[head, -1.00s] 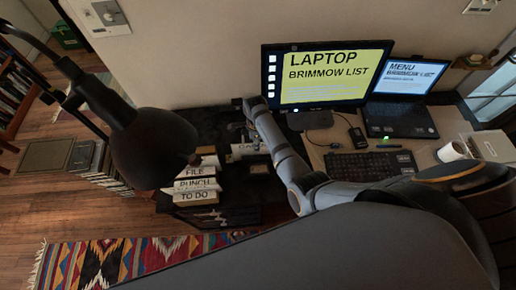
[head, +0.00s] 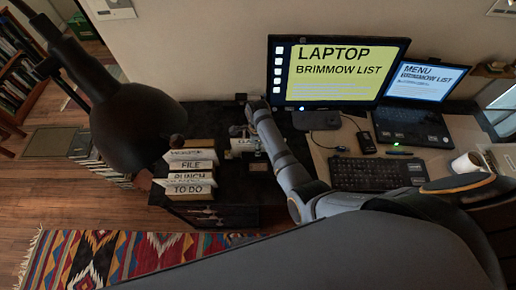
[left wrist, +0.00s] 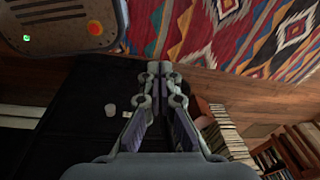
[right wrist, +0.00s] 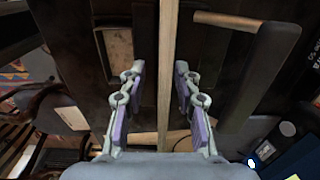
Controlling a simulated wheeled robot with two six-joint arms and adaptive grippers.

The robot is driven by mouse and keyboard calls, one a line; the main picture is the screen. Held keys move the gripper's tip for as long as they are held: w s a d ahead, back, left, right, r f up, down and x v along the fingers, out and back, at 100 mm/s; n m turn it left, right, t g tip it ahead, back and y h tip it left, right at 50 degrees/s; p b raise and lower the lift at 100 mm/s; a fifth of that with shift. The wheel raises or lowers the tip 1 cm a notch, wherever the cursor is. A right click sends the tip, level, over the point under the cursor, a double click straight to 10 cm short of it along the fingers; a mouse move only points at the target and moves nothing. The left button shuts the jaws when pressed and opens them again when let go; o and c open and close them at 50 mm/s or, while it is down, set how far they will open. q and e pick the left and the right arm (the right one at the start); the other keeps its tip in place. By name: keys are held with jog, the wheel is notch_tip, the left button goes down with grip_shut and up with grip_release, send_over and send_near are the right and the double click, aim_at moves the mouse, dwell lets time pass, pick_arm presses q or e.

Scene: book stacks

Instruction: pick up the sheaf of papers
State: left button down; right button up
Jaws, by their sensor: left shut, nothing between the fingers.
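White sheets of paper (head: 503,157) lie at the right end of the desk in the head view, cut by the picture edge. I cannot tell whether they are the sheaf. One of my arms reaches over the dark left part of the desk, far from these sheets. Its gripper is small and unclear beside a white label. In the left wrist view my left gripper (left wrist: 160,68) is shut and empty above a black surface. In the right wrist view my right gripper (right wrist: 159,70) is open, with a tan strip (right wrist: 167,35) showing between its fingers.
A black lamp (head: 135,122) hides part of the left side. Labelled dividers (head: 190,178) stand beside it. A patterned rug (head: 110,262) lies on the floor.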

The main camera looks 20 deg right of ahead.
jog(key=shift+d+f, duration=0.15)
jog(key=shift+c, duration=0.9)
grip_shut()
pick_arm(q)
jog(key=shift+d, duration=0.75)
jog(key=shift+a, duration=0.15)
